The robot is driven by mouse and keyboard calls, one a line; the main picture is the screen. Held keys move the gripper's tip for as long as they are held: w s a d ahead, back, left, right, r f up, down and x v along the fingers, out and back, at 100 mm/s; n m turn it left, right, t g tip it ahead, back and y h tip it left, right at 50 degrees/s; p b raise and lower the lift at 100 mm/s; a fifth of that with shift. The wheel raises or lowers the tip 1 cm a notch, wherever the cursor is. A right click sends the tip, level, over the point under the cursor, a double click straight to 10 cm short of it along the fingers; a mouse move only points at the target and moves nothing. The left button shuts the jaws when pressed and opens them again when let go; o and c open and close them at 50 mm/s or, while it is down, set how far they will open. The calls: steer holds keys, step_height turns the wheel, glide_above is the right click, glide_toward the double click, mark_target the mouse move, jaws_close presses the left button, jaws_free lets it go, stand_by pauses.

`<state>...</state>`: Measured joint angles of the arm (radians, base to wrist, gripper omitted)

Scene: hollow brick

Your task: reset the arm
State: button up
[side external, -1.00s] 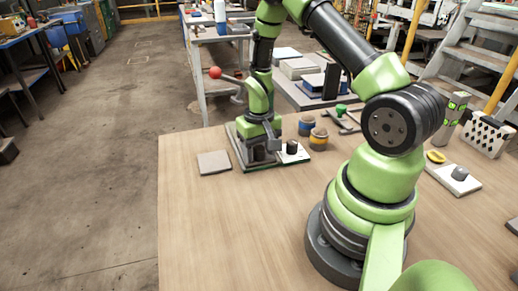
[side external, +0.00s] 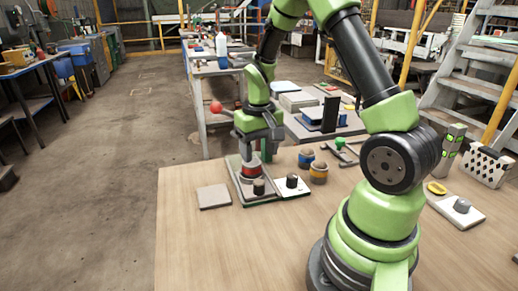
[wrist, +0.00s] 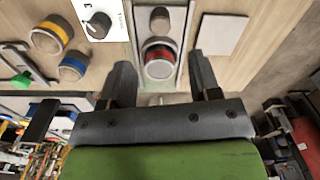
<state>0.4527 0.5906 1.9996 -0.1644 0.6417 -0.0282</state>
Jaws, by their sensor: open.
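My gripper (side external: 258,145) is open above a narrow grey panel (side external: 235,170) on the wooden table. The wrist view shows its two dark fingers (wrist: 162,75) spread, with nothing between the tips. Below them, a red-banded dark knob (wrist: 159,62) stands on the panel, in line with the gap and apart from both fingers. It also shows under the gripper in the side view (side external: 249,171). A brownish round knob (wrist: 159,18) sits at the panel's other end. A red ball (side external: 215,107) on a grey rod shows left of my gripper; where the rod attaches is hidden.
A white panel with a dark dial (wrist: 98,24) stands beside the grey panel. Yellow-banded (wrist: 48,38) and blue-banded (wrist: 73,67) round pieces stand nearby. A flat grey square plate (wrist: 222,34) lies on the other side. The table's front left (side external: 215,250) is clear.

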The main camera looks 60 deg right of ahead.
steer(key=s+a+r+n+t, duration=0.1)
steer(key=a+r+t, duration=0.1)
steer(key=a+r, duration=0.3)
steer(key=s+a+r+t, duration=0.2)
steer(key=a+r, duration=0.1)
steer(key=r, duration=0.5)
steer(key=s+a+r+n+t+y, duration=0.1)
steer(key=s+a+r+t+y, duration=0.1)
steer(key=s+a+r, duration=0.3)
steer(key=s+a+t, duration=0.1)
steer(key=s+a, duration=0.1)
steer(key=s, duration=0.1)
steer(key=shift+s+a+r+n, duration=0.25)
steer(key=shift+s+r+n, duration=0.05)
steer(key=shift+s+n, duration=0.1)
